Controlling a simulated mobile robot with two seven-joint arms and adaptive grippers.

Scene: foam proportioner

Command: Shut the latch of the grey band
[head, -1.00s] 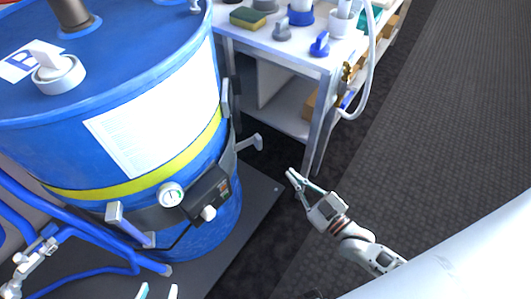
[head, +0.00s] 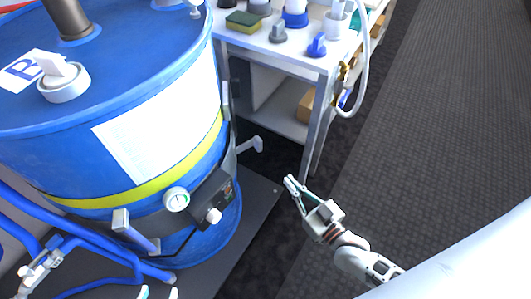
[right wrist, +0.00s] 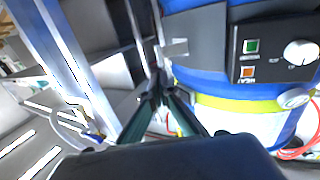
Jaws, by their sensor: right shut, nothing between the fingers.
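A blue drum (head: 180,242) stands at the left of the head view. The dark grey band (head: 152,222) runs around it below a yellow stripe and carries a control box. A light grey lever (head: 249,145), which looks like the latch, sticks out from the drum's right side. Only the fingertips of my left gripper (head: 158,293) show at the bottom edge, spread apart.
The control box (head: 211,197) has a white knob, and a round gauge (head: 176,200) sits beside it. A white bench (head: 285,58) with small items and a hanging hose (head: 366,75) stands behind. Blue tubing (head: 75,232) is at lower left. The floor at right is clear.

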